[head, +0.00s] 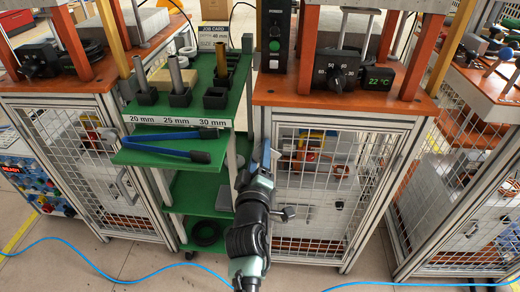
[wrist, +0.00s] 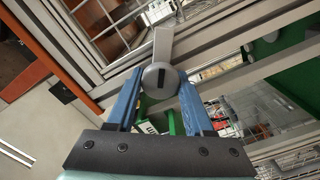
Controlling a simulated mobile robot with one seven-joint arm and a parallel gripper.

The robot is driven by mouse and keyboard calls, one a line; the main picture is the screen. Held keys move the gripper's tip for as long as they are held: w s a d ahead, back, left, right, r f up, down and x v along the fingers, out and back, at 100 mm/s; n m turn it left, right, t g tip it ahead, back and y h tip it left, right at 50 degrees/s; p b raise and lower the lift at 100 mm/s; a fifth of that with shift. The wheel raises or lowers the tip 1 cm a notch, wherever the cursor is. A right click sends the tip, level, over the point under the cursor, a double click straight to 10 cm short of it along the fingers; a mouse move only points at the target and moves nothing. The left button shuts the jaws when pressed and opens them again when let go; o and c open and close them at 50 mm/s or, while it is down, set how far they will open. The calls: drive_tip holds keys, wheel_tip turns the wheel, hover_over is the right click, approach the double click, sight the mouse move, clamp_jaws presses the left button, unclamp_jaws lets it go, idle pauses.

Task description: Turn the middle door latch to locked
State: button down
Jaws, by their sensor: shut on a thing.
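The middle door (head: 335,190) is a wire-mesh panel in a grey metal frame under the orange-topped bench. In the wrist view its latch (wrist: 159,80) is a round grey hub with a dark slot. A flat grey lever (wrist: 163,46) runs from the hub toward the top of the picture. My gripper (wrist: 160,84) has its two blue fingers on either side of the hub, shut on the latch. In the head view my gripper (head: 266,158) is at the door's left upright, and it hides most of the latch there.
A green trolley (head: 205,187) with blue tongs (head: 165,145) and metal cylinders stands just left of the middle door. The orange bench top (head: 330,98) overhangs above, with a black dial and a 22 °C display. A blue cable crosses the floor.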

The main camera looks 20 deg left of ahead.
drive_tip(key=n+p, duration=0.1)
drive_tip(key=n, duration=0.5)
drive_tip(key=shift+f, duration=0.1)
drive_tip(key=shift+n, duration=0.4)
idle(0.3)
drive_tip(key=shift+c, duration=1.6)
unclamp_jaws()
drive_tip(key=shift+s+p, duration=0.1)
drive_tip(key=shift+p, duration=0.2)
drive_tip(key=p+v, duration=0.4)
drive_tip(key=v, duration=0.8)
drive_tip(key=shift+s, duration=0.4)
drive_tip(key=shift+d, duration=0.1)
